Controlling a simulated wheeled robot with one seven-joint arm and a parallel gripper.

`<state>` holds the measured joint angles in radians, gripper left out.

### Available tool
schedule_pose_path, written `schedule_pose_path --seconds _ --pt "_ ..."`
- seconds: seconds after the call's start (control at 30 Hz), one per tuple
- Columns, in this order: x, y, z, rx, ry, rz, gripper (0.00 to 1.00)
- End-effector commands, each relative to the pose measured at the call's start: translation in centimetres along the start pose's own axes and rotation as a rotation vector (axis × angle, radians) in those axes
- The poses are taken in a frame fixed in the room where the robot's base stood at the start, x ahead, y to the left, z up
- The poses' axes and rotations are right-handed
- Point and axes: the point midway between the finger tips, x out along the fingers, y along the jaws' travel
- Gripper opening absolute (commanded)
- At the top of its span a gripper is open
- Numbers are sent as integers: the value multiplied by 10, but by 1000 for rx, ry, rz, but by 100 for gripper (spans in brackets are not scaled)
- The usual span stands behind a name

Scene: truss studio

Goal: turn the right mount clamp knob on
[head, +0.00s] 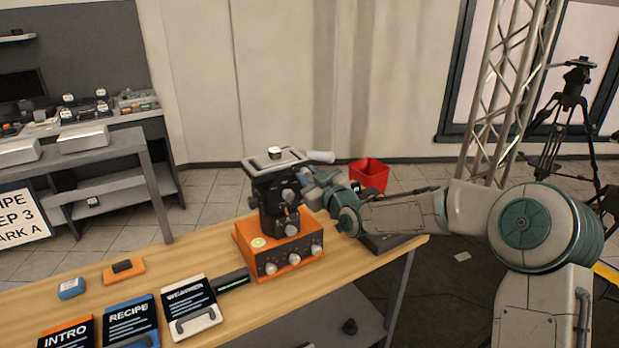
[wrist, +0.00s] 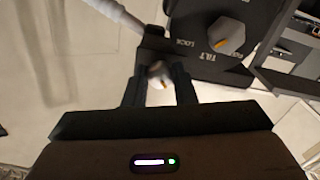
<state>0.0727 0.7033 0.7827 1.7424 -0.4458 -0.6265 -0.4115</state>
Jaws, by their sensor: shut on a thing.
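The dark mount (head: 270,195) stands on an orange box (head: 262,250) with grey knobs and carries a pale plate (head: 270,160) on top. My gripper (head: 307,182) reaches in from the right against the mount's upper right side. In the wrist view my gripper (wrist: 159,85) has a finger on each side of a small grey clamp knob (wrist: 158,72) with an orange mark and is shut on it. A larger grey knob (wrist: 226,36) with an orange mark, labelled TILT and LOCK, is beside it on the dark mount face. In the head view my gripper hides the clamp knob.
The wooden table (head: 210,250) holds an orange block (head: 123,270), a blue block (head: 71,288) and several cards at left. A dark flat item (head: 385,242) lies right of the box, under my arm. A red bin (head: 370,176) stands behind. A pale handle (head: 320,157) sticks out rightward.

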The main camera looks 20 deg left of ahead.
Motion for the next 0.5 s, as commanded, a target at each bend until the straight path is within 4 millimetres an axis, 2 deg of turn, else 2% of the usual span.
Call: schedule_pose_path --seconds 0.27,0.5 --pt "0 0 3 144 1 2 1" --pt "0 0 4 361 1 2 1"
